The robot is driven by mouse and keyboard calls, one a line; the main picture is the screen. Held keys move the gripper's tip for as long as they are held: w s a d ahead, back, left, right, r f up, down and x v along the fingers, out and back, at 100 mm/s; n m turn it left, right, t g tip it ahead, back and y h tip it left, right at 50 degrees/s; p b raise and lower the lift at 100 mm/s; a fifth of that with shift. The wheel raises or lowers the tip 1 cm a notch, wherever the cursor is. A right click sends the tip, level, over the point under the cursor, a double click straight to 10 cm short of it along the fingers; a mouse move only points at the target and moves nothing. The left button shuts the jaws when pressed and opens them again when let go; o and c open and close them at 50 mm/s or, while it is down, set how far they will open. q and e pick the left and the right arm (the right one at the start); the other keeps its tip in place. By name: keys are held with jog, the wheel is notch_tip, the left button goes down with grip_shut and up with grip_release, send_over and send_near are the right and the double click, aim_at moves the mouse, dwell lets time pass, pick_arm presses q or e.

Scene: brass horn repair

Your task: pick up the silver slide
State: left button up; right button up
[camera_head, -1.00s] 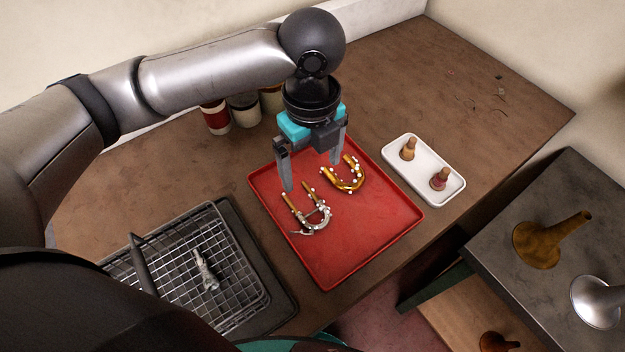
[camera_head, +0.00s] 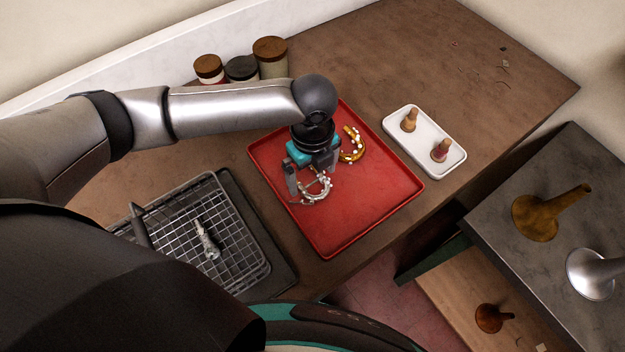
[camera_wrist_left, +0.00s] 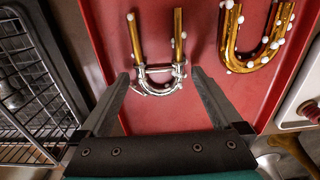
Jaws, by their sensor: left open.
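The silver slide (camera_head: 318,193) is a U-shaped piece with a silver bow and brass-coloured tube ends, lying on the red tray (camera_head: 365,218). In the left wrist view the silver slide (camera_wrist_left: 160,82) sits just ahead of and between the fingertips. My left gripper (camera_head: 313,186) is low over the tray with its fingers apart, one on each side of the slide. In the left wrist view the left gripper (camera_wrist_left: 160,78) is open and empty. In the head view its body hides the slide's brass ends. My right gripper is not in view.
A gold U-shaped slide (camera_head: 352,145) with white beads lies close by on the tray. A white dish (camera_head: 425,125) with two small corks stands right. A wire basket (camera_head: 180,225) holding a silver part is at left. Jars (camera_head: 270,58) stand behind the arm.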

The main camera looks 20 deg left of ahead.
pick_arm(q)
jog(key=shift+f, duration=0.7)
jog(key=c, duration=1.2)
